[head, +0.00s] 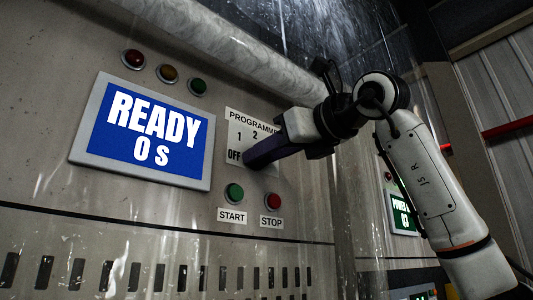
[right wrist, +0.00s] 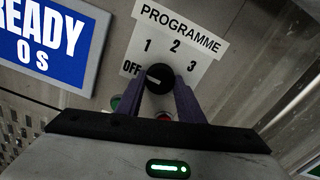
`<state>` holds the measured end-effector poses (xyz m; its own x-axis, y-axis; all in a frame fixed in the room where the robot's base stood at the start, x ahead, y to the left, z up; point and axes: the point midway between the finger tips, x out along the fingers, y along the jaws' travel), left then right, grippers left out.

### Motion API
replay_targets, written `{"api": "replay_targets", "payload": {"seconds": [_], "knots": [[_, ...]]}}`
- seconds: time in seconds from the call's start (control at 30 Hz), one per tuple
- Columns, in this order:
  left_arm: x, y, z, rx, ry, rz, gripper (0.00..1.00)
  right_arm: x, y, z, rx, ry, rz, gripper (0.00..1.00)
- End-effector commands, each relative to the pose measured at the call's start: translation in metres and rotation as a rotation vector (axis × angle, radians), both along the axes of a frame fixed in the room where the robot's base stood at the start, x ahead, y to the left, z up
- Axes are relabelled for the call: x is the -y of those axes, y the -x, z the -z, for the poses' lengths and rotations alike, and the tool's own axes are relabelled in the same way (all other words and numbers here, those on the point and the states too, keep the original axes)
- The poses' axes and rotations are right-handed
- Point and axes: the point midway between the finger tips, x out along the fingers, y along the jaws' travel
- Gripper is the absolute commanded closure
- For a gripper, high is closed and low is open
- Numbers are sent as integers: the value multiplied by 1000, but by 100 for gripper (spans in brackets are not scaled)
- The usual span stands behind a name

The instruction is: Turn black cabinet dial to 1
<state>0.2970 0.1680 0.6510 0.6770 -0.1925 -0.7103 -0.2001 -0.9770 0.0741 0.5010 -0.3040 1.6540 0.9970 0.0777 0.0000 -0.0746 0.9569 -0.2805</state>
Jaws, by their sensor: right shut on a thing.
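The black dial (right wrist: 154,78) sits on the white PROGRAMME label plate (right wrist: 185,45), which carries OFF, 1, 2 and 3. The dial's white mark points left toward OFF. My right gripper (right wrist: 157,88) is shut on the dial, with one purple finger on each side of it. In the head view my right gripper (head: 252,158) reaches the cabinet from the right and hides the dial and part of the PROGRAMME plate (head: 240,135). My left gripper is not in view.
A screen (head: 145,130) reading READY 0 S is left of the plate. Below the gripper are the green START button (head: 234,193) and the red STOP button (head: 273,201). Three lamps (head: 166,73) are above the screen. A pale pipe (head: 220,45) crosses the cabinet above the gripper.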

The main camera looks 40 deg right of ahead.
Motion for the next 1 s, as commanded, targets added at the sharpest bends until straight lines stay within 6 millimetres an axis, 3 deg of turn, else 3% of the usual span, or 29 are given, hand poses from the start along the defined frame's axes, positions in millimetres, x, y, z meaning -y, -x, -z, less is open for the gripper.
{"api": "replay_targets", "payload": {"seconds": [1.0], "knots": [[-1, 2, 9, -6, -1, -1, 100, 0, 0, 0, -53, -687, -1, 88]]}}
